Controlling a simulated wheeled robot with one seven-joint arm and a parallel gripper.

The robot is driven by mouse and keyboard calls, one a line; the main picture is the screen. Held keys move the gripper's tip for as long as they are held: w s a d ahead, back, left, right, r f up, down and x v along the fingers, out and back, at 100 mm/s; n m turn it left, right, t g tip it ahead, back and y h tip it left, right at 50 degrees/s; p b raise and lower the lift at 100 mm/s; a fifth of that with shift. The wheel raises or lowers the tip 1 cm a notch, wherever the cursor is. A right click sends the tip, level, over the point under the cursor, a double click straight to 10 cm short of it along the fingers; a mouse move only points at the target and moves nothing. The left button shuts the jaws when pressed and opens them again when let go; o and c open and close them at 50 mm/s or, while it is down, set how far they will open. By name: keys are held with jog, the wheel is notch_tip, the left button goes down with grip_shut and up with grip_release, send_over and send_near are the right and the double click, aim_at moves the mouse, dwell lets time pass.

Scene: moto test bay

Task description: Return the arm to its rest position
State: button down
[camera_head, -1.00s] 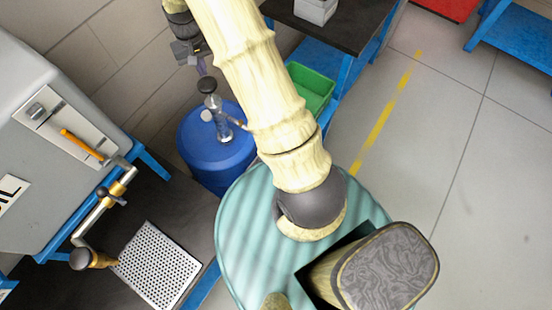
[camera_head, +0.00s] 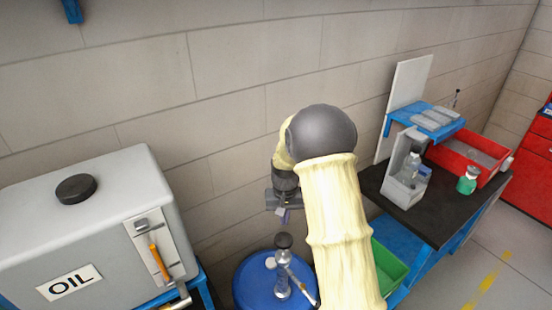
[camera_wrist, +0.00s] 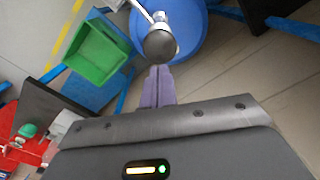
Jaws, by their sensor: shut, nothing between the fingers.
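My arm rises from the bottom middle of the head view and bends at a dark grey joint, with the forearm hanging behind it. My gripper (camera_head: 284,216) points down in front of the block wall, partly hidden by my arm. In the wrist view my gripper (camera_wrist: 158,72) has its purple fingers together with nothing between them. The fingertips appear close to the dark round knob of the pump (camera_wrist: 160,42) in that view. The head view shows the pump (camera_head: 283,265) below the gripper, on the blue drum (camera_head: 250,283). I cannot tell the exact gap.
A grey oil tank (camera_head: 75,225) stands at the left, with an orange-handled lever (camera_head: 160,262). At the right is a dark-topped workbench (camera_head: 432,222) with a red bin (camera_head: 465,160) and bottles. A green bin (camera_head: 388,268) sits low beside my arm.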

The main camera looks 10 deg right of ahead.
jog(key=shift+s, duration=0.1)
jog(key=s+f+n+t+b, duration=0.1)
jog(key=s+t+b, duration=0.1)
jog(key=s+b, duration=0.9)
jog(key=s, duration=1)
jog(key=shift+f+t, duration=0.2)
jog(key=shift+t, duration=0.1)
dwell(1.8)
